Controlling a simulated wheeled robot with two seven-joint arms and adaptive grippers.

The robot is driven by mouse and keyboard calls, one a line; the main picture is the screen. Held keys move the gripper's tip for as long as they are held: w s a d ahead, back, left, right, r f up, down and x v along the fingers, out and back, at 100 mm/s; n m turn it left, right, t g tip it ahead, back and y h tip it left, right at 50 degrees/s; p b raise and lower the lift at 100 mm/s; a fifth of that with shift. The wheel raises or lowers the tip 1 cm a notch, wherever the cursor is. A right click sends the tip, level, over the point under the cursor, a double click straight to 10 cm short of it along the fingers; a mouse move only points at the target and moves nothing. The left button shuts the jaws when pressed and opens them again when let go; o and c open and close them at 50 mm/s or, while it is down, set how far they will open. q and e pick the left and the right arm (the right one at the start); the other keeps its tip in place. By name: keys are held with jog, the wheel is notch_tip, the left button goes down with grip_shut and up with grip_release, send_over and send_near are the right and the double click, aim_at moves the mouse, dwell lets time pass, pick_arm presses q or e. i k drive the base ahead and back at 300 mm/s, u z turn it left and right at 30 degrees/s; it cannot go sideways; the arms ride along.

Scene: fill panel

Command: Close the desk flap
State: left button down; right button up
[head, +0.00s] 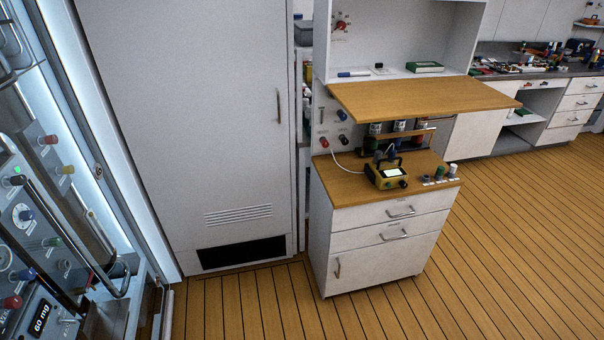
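The desk flap (420,97) is a flat wooden board. It sticks out roughly level from the front of a white cabinet (405,35), below an open shelf. Under it is a lower wooden worktop (350,187) on a white drawer unit (385,225), with a gap between the two. The flap's underside and its hinge are hidden from this angle. Neither of my grippers shows in the head view.
A yellow device (386,174) with a cable stands on the worktop, with small knobs (440,174) to its right. A green box (424,67) lies on the shelf. A tall grey door (190,120) and control panel (40,240) stand left. The plank floor (500,250) at right is clear.

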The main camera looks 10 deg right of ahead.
aim_at(371, 101)
jog(key=u, duration=0.6)
jog(key=i, duration=1.1)
jog(key=z, duration=1.25)
jog(key=i, duration=0.7)
jog(key=z, duration=0.8)
